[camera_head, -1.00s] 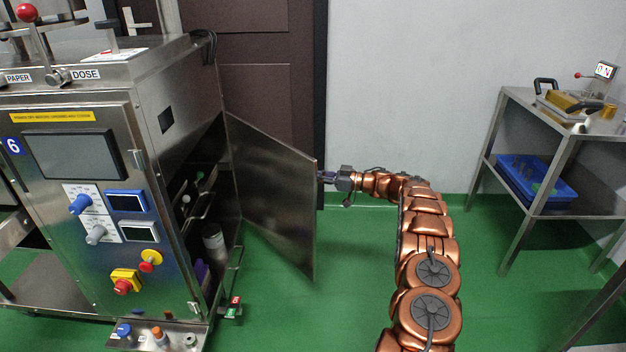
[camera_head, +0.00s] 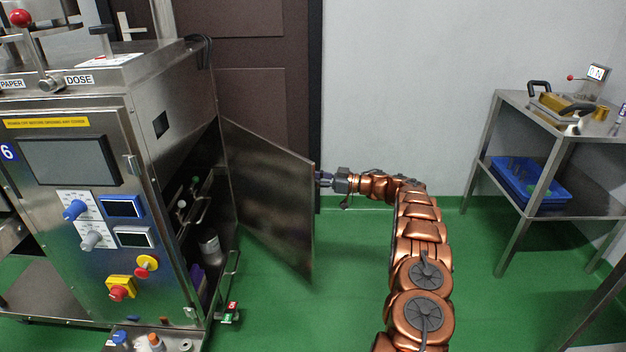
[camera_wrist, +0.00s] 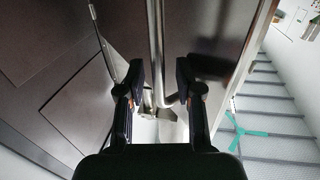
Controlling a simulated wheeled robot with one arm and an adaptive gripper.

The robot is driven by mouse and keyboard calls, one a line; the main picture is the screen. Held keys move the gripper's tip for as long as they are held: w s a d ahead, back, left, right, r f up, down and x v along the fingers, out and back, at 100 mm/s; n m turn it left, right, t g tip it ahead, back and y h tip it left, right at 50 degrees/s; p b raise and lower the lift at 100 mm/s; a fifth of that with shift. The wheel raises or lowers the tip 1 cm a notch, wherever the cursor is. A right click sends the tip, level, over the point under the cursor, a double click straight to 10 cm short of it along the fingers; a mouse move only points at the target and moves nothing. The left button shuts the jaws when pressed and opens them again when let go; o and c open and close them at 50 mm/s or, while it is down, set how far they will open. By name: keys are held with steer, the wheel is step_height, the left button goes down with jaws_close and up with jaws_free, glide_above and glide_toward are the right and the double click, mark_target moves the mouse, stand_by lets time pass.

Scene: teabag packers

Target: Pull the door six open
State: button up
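Machine six (camera_head: 160,110) is a steel cabinet at the left of the head view, with a blue "6" label (camera_head: 8,152). Its side door (camera_head: 270,200) is a flat steel panel, swung well out from the cabinet. The dark inside of the cabinet shows behind it. My gripper (camera_head: 325,180) is at the door's free outer edge. In the wrist view, a vertical metal bar handle (camera_wrist: 156,45) runs between the two black fingers of my gripper (camera_wrist: 158,78). The fingers are apart, with gaps visible on both sides of the bar.
A steel side table (camera_head: 500,130) with a blue bin (camera_head: 540,200) on its lower shelf stands at the right. A brown door (camera_head: 262,90) is in the wall behind. Green floor (camera_head: 345,270) is clear between the panel and my arm.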

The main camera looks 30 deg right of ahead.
steer(key=shift+s, duration=0.1)
steer(key=v, duration=1.2)
steer(key=shift+c, duration=0.2)
